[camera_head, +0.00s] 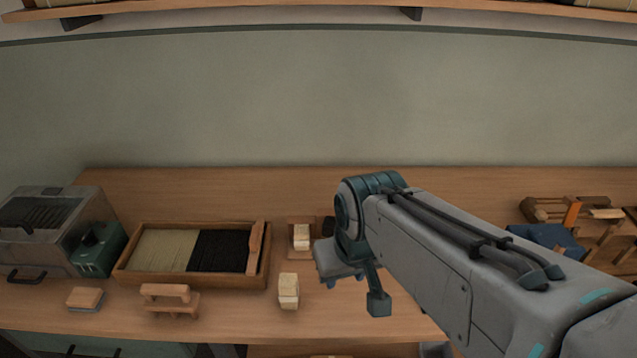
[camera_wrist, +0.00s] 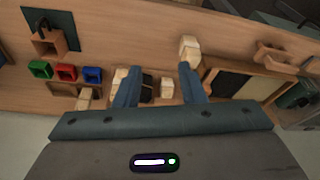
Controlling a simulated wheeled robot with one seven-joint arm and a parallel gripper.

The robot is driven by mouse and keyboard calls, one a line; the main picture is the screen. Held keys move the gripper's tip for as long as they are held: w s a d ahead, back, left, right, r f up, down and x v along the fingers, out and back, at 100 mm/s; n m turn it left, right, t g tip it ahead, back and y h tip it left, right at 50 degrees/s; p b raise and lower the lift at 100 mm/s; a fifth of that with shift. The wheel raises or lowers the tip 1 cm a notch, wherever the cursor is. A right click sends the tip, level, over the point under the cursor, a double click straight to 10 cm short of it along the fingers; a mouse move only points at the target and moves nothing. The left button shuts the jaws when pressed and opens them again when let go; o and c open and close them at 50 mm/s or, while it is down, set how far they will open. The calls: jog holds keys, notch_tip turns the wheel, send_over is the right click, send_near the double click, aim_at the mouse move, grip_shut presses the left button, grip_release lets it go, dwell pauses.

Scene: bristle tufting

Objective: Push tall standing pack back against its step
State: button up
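A pale upright pack (camera_head: 289,291) stands on the bench near its front; it also shows in the wrist view (camera_wrist: 188,48), close to the tip of one finger. Behind it, a second pale pack (camera_head: 301,237) sits at a small wooden step (camera_head: 299,254); this pack appears between my fingers in the wrist view (camera_wrist: 167,87). I cannot tell whether it touches the step's back. My gripper (camera_head: 345,281) is to the right of both packs, pointing down; in the wrist view its blue fingers (camera_wrist: 159,68) are apart with nothing held. My arm hides the bench right of the packs.
A wooden tray (camera_head: 193,283) with pale and black bristles is to the left. A wooden handled block (camera_head: 170,300) and a small brush block (camera_head: 85,299) lie in front. Red (camera_wrist: 66,72), green (camera_wrist: 40,69) and blue (camera_wrist: 92,74) bins show in the wrist view. A wooden rack (camera_head: 580,225) is at right.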

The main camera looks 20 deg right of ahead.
jog(key=shift+a, duration=0.2)
jog(key=shift+o, duration=1.1)
jog(key=w+d+f+m+g+b, duration=0.1)
jog(key=w+d+f+m+b, duration=0.1)
jog(key=w+d+m, duration=0.3)
jog(key=w+d+f+m+g+b, duration=0.1)
jog(key=w+d+f+m+b, duration=0.1)
jog(key=w+d+m, duration=0.3)
jog(key=w+d+f+m+g+b, duration=0.1)
jog(key=w+d+f+m, duration=0.2)
jog(key=w+m, duration=0.8)
jog(key=shift+w+d+f+b, duration=0.15)
jog(key=shift+w+d, duration=0.3)
jog(key=shift+w, duration=0.4)
jog(key=shift+w+d+f+b, duration=0.1)
jog(key=shift+w+d, duration=0.4)
jog(key=shift+w, duration=0.4)
jog(key=shift+w+d+f+b, duration=0.15)
jog(key=shift+w+d, duration=0.3)
jog(key=shift+w, duration=0.4)
notch_tip(320, 180, down, 14)
jog(key=shift+r, duration=0.15)
